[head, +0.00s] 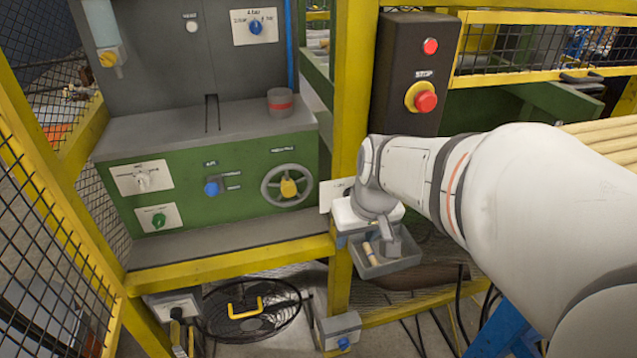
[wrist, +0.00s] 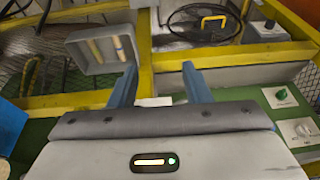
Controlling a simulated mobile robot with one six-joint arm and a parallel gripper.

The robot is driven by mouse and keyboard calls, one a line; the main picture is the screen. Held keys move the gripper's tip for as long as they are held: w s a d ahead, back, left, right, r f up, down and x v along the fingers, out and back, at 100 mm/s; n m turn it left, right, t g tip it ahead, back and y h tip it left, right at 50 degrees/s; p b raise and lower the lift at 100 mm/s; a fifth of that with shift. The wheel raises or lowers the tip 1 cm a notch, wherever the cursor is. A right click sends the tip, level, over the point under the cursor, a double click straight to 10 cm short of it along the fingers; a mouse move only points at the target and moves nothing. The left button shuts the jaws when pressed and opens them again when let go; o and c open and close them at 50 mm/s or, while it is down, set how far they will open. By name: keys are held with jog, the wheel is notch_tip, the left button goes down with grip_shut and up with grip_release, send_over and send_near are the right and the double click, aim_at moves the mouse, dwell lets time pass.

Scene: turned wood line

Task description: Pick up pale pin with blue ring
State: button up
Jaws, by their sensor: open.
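The pale pin with a blue ring (wrist: 118,47) lies in a small grey tray (wrist: 76,57) at the upper left of the wrist view. A second pale pin (wrist: 95,50) lies beside it, with no blue ring that I can make out. My gripper (wrist: 159,67) is open, with nothing between its fingers. The tray is beyond the fingertips and to their left. In the head view, the grey tray (head: 388,268) hangs just below my gripper. One pale pin (head: 369,254) shows there; its ring cannot be made out, and my gripper partly covers the tray.
A yellow post (head: 350,100) and a yellow rail (head: 230,265) stand close to my gripper. A green machine panel (head: 240,180) with a handwheel (head: 287,186) is at the left. A stop box (head: 410,75) is above. A round fan guard (wrist: 203,24) lies below.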

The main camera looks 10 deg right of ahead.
jog(key=t+b, duration=0.1)
jog(key=b, duration=0.9)
send_near(372, 254)
jog(key=shift+a+f, duration=0.35)
jog(key=shift+f, duration=0.35)
jog(key=shift+w+d+b+x, duration=0.1)
jog(key=shift+b+x, duration=0.3)
jog(key=shift+x, duration=0.8)
jog(key=shift+w+d+b+x, duration=0.15)
jog(key=shift+b+x, duration=0.2)
jog(key=shift+x, duration=0.85)
jog(key=shift+w+d+b+x, duration=0.1)
jog(key=shift+b+x, duration=0.3)
jog(key=shift+x, duration=0.85)
jog(key=shift+c, duration=0.3)
grip_shut()
